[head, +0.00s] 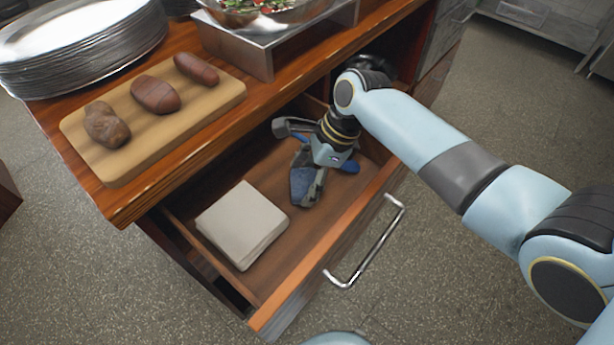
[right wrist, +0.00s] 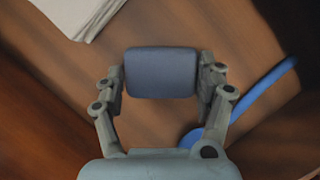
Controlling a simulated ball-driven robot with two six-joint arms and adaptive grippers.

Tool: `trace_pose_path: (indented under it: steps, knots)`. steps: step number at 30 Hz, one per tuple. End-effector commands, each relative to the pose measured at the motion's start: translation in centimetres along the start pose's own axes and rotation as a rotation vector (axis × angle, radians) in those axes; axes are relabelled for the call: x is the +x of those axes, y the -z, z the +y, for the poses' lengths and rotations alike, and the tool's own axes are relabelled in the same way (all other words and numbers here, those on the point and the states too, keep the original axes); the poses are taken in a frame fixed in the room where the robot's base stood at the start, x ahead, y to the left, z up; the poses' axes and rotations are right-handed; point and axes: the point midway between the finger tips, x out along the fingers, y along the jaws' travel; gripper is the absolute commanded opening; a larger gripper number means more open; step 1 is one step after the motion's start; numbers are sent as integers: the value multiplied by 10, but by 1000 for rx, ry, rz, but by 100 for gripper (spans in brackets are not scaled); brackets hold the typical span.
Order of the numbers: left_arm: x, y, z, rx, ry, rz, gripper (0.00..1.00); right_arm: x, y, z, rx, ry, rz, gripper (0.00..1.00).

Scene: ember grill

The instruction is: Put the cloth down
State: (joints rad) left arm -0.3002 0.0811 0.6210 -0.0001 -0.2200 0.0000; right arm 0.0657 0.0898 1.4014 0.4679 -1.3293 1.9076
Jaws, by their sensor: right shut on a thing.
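The blue-grey cloth (head: 304,184) shows in the head view inside the open wooden drawer (head: 312,265). My right gripper (head: 309,187) reaches down into the drawer and is shut on the cloth. In the right wrist view the cloth (right wrist: 160,73) is a smooth, block-like bundle between the two fingers of the right gripper (right wrist: 161,78). Drawer floor shows around it; I cannot tell whether the cloth touches that floor. My left gripper is not in view.
A pale folded stack (head: 242,224) lies in the drawer to the left. A blue utensil (right wrist: 240,105) lies near the cloth. The drawer's front has a metal handle (head: 365,250). Above, the counter holds a board (head: 225,95) with brown food pieces and stacked plates (head: 85,45).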

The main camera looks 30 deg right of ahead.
Motion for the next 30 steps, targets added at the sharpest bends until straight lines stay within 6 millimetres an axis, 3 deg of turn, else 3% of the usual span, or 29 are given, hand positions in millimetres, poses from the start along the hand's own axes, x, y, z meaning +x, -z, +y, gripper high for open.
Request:
trace_pose_path:
  steps: [1,2,7,16,19,30]
  knots:
    - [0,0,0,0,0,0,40,1,0,0,0,-1,0,42]
    - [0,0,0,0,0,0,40,2,1,0,1,-1,0,73]
    - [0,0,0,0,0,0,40,2,1,0,0,-1,0,95]
    - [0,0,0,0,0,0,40,0,0,0,0,0,0,95]
    - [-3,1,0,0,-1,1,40,-9,0,0,1,1,1,95]
    - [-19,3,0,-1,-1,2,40,-89,0,-1,-2,2,2,95]
